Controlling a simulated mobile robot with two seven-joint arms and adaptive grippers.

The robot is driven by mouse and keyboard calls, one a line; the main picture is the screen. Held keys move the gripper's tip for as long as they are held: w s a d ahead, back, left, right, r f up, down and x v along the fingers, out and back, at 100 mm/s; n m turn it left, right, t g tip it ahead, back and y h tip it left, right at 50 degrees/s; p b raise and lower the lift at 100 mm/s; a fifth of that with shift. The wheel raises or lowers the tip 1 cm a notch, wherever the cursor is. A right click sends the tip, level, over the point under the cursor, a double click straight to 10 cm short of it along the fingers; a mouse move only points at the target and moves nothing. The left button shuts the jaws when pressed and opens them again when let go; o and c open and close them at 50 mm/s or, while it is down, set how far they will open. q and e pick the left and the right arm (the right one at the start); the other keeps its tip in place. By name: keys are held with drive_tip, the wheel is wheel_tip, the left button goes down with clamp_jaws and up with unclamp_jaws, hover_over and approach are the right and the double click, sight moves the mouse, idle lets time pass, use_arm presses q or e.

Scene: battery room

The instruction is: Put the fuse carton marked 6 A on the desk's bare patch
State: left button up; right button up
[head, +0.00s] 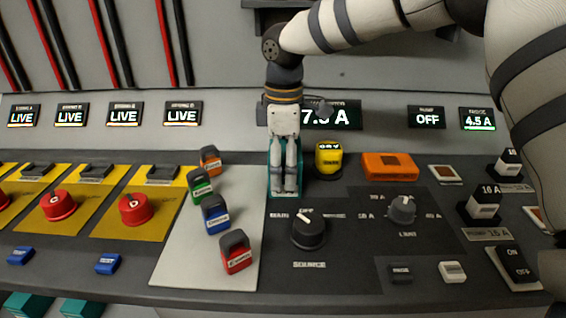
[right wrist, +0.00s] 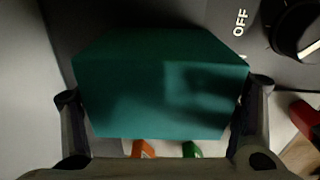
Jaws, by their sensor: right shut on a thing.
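My right gripper (head: 284,186) reaches down over the desk's dark panel and is shut on a teal carton (head: 299,178). The carton is partly hidden behind the fingers. In the right wrist view the carton (right wrist: 160,95) fills the space between the two fingers. No 6 A mark is readable on it. I cannot tell whether its base touches the desk. A pale grey area (head: 190,255) of the desk lies left of it, with padlocks on its right part and bare surface on its left. My left gripper is not in view.
Several padlocks, including a red one (head: 236,252) and a blue one (head: 215,214), stand left of the carton. A yellow device (head: 328,158) is close on its right, an orange box (head: 390,167) farther right. A black SOURCE knob (head: 308,230) is in front. Teal boxes (head: 28,304) show lower left.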

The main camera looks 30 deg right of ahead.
drive_tip(key=o, duration=1.6)
drive_tip(key=shift+o, duration=0.2)
wheel_tip(320, 180, up, 12)
drive_tip(key=shift+s+r, duration=0.1)
drive_tip(key=shift+r, duration=0.05)
